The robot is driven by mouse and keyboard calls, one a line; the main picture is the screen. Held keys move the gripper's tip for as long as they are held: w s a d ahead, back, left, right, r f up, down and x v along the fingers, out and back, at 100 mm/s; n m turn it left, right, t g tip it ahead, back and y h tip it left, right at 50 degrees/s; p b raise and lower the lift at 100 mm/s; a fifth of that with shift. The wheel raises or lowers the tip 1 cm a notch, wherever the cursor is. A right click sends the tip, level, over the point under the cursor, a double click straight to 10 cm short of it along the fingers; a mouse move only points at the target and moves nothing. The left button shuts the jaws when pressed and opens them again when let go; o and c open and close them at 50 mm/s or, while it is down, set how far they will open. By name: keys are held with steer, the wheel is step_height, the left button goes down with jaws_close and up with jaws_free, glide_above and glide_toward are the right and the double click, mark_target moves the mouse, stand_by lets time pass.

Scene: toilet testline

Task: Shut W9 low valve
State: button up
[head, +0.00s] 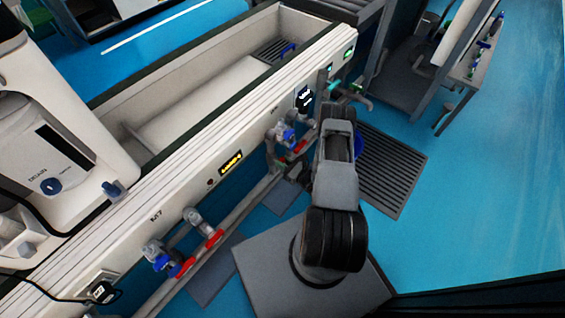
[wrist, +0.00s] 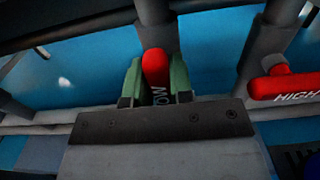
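The handle points away from me toward a grey vertical pipe. I cannot read a W9 label.
A second red handle marked HIGH (wrist: 285,84) is just right of my gripper, on another grey pipe. In the head view, red-and-blue valves (head: 180,262) line the white bench front (head: 140,225). A dark floor grate (head: 395,175) lies right of my arm, with open blue floor beyond.

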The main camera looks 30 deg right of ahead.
jaws_close()
steer(key=m, duration=0.2)
steer(key=m+b, duration=0.1)
steer(key=m, duration=0.1)
steer(key=shift+w+d+f, duration=0.1)
steer(key=shift+d+f, duration=0.05)
steer(key=shift+d, duration=0.05)
steer(key=m, duration=0.2)
steer(key=m+b, duration=0.1)
steer(key=m, duration=0.1)
steer(key=shift+w+d+f+m, duration=0.1)
steer(key=shift+d+m, duration=0.1)
steer(key=shift+m, duration=0.1)
steer(key=shift+d+f+m+b, duration=0.15)
steer(key=shift+m+b, duration=0.15)
steer(key=shift+m, duration=1.2)
steer(key=shift+a+f+m+b, duration=0.1)
steer(key=shift+m+b, duration=0.15)
steer(key=shift+m, duration=1.25)
steer(key=shift+d+f+m+b, duration=0.15)
steer(key=shift+m+b, duration=0.15)
steer(key=shift+m, duration=1.2)
